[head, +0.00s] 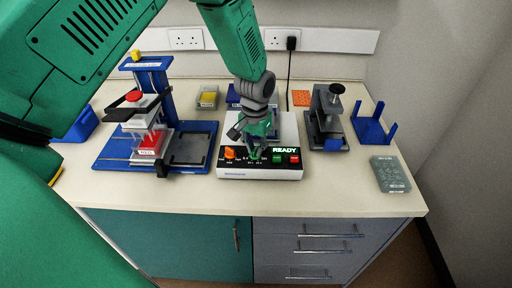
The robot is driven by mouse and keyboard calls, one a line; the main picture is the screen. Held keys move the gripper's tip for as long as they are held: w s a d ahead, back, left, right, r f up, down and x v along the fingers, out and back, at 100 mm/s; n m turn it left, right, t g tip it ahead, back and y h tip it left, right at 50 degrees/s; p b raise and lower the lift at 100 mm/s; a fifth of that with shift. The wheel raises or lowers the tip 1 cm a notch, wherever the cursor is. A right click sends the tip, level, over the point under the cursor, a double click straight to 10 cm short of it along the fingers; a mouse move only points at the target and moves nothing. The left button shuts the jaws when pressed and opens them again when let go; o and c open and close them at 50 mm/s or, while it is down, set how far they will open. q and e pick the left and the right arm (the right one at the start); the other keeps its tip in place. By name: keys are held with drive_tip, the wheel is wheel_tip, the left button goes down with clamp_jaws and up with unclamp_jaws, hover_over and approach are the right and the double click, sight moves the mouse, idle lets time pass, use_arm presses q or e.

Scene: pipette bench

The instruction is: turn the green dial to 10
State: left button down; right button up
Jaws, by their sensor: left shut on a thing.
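A white device with a black front panel (240,170) stands in the middle of the bench. Its panel carries an orange dial (230,153), a lit READY display (284,150), a green button (277,159) and a red button (294,159). My left gripper (255,151) reaches down from above to the panel, right of the orange dial. It is shut on the green dial, which its fingers mostly hide. The dial's pointer and setting cannot be read. My right gripper is not in view.
A blue stand with a red-topped press (187,158) is left of the device. A grey clamp-like fixture (327,120), a blue holder (373,129) and a grey-green tray (390,174) are to the right. The bench front (330,200) is clear.

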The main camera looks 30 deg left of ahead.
sight(256, 148)
use_arm(q)
drive_tip(key=shift+w+r, duration=0.1)
drive_tip(key=shift+w, duration=0.05)
drive_tip(key=c, duration=1.7)
unclamp_jaws()
drive_tip(key=shift+r, duration=0.15)
wheel_tip(256, 148, up, 12)
drive_tip(key=shift+f, duration=0.25)
drive_tip(key=shift+a, duration=0.1)
